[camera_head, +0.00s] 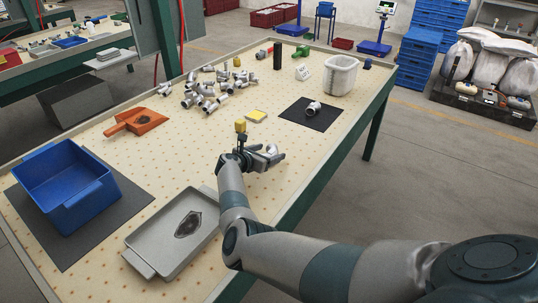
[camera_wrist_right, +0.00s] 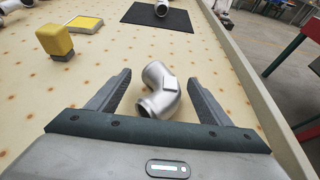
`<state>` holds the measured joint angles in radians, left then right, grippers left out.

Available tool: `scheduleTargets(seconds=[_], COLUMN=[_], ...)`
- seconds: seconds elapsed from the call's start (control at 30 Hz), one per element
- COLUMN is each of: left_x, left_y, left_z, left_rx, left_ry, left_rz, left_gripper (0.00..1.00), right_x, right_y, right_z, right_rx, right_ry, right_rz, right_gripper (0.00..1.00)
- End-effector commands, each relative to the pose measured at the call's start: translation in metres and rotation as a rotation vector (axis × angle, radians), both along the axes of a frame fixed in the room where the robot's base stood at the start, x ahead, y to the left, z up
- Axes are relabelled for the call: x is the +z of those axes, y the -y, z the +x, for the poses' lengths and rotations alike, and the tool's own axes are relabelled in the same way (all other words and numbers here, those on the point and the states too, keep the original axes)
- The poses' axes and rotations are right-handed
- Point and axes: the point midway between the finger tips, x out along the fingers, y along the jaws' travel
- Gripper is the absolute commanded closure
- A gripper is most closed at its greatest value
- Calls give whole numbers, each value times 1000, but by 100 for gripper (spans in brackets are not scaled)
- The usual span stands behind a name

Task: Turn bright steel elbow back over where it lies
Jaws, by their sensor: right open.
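A bright steel elbow (camera_wrist_right: 158,92) lies on the dotted tabletop between the two fingers of my right gripper (camera_wrist_right: 160,78). The fingers are open, with a visible gap on each side of the elbow. In the head view my right gripper (camera_head: 268,157) is low over the table near its right edge, and the elbow (camera_head: 271,148) is partly hidden by it. My left gripper is not in view.
A yellow block (camera_wrist_right: 54,41) and a yellow pad (camera_wrist_right: 84,24) lie to the left. Another elbow (camera_head: 313,107) rests on a black mat (camera_head: 325,118) beyond. A grey tray (camera_head: 150,246), blue bin (camera_head: 68,180), orange scoop (camera_head: 140,121) and pile of fittings (camera_head: 208,92) are on the table. The raised table edge (camera_wrist_right: 245,75) is close on the right.

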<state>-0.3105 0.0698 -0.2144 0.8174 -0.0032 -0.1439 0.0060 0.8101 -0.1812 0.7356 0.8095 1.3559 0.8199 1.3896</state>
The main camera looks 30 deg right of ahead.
Motion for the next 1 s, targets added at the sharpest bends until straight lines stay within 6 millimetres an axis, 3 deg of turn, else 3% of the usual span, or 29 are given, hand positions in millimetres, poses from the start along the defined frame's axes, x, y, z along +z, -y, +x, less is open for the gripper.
scheduleTargets(seconds=[0.2, 0.43, 0.47, 0.77, 1.0], left_x=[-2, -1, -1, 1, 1], left_y=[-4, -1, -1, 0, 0], left_z=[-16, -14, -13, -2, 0], left_rx=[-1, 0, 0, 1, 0], left_ry=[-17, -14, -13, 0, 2], left_rz=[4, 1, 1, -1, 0], left_gripper=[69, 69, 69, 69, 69], right_x=[0, 0, 2, 5, 24], right_y=[0, 0, 1, 0, 0], right_z=[0, 0, 1, 1, 1], right_rx=[0, 0, 0, -1, -1], right_ry=[0, 0, 2, 3, 6], right_rz=[0, 0, -2, -2, -1], right_gripper=[30, 85, 87, 87, 87])
